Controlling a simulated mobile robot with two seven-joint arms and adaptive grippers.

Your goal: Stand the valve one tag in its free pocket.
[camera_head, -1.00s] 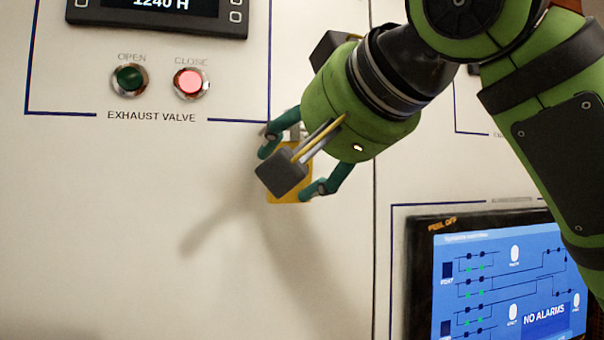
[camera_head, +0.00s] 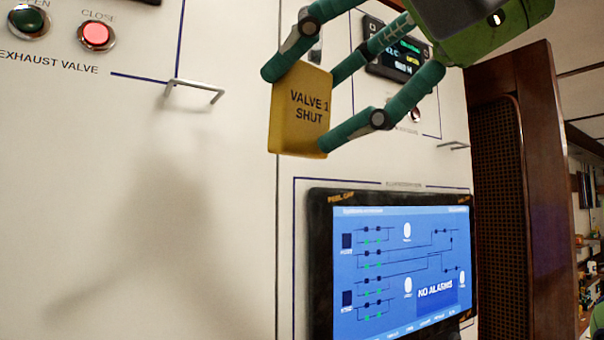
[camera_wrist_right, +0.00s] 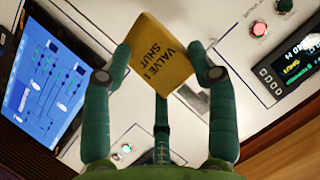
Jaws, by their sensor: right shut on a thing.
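A yellow tag (camera_head: 298,115) reads "VALVE 1 SHUT". My right gripper (camera_head: 300,112) is shut on it and holds it up in front of the white panel in the head view, clear of the metal bracket at its left. The tag also shows in the right wrist view (camera_wrist_right: 160,53), between the green fingers of my right gripper (camera_wrist_right: 163,70). A thin wire bracket (camera_head: 195,91) on the panel is empty. No tag pocket can be made out in these views. My left gripper is not in view.
A screen (camera_head: 395,265) reading "NO ALARMS" is set in the panel below the tag. The lit red close button (camera_head: 96,36) is at upper left. A dark wooden frame (camera_head: 515,190) stands at right. The panel's lower left is bare.

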